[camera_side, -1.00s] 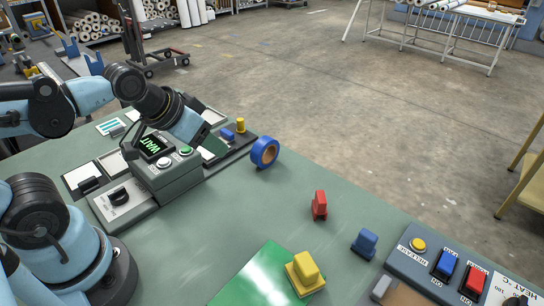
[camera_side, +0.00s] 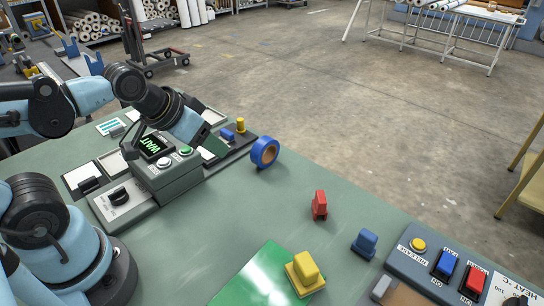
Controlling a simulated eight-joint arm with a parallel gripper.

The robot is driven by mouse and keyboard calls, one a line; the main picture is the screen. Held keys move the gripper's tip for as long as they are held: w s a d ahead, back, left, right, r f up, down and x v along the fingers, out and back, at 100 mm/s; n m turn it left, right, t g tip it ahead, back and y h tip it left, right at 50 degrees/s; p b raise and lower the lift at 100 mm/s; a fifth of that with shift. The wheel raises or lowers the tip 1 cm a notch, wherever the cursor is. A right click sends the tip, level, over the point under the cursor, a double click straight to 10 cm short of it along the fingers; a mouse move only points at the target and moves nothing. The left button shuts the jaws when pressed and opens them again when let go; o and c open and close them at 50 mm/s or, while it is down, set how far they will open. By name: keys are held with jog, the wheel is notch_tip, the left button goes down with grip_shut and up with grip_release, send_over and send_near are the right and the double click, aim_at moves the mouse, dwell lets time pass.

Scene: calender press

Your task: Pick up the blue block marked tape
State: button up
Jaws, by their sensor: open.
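A blue block (camera_side: 364,243) stands upright on the green table, left of the control panel; I cannot read any marking on it. A smaller blue block (camera_side: 228,135) lies on a black tray at the back, beside a yellow cylinder (camera_side: 240,125). A blue roll of tape (camera_side: 265,152) stands on edge at the table's far edge. My gripper (camera_side: 203,133) is above the back part of the table, near the tray and apart from the larger blue block. It is open; its fingers are small and partly hidden.
A red block (camera_side: 320,205) stands left of the larger blue block. A yellow block (camera_side: 304,274) is on a bright green plate (camera_side: 250,283). A panel (camera_side: 408,262) with buttons is at right. A grey box (camera_side: 165,178) shows "WAIT". The table's middle is clear.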

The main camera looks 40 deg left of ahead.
jog(key=shift+w+d, duration=0.1)
jog(key=m+g+h, duration=0.7)
jog(key=m+h, duration=0.5)
jog(key=m, duration=0.6)
send_over(355, 240)
jog(key=a, duration=1)
notch_tip(355, 240, down, 7)
jog(key=x, duration=1.1)
jog(key=shift+d, duration=0.3)
jog(key=shift+r, duration=0.1)
jog(key=shift+c, duration=0.4)
grip_shut()
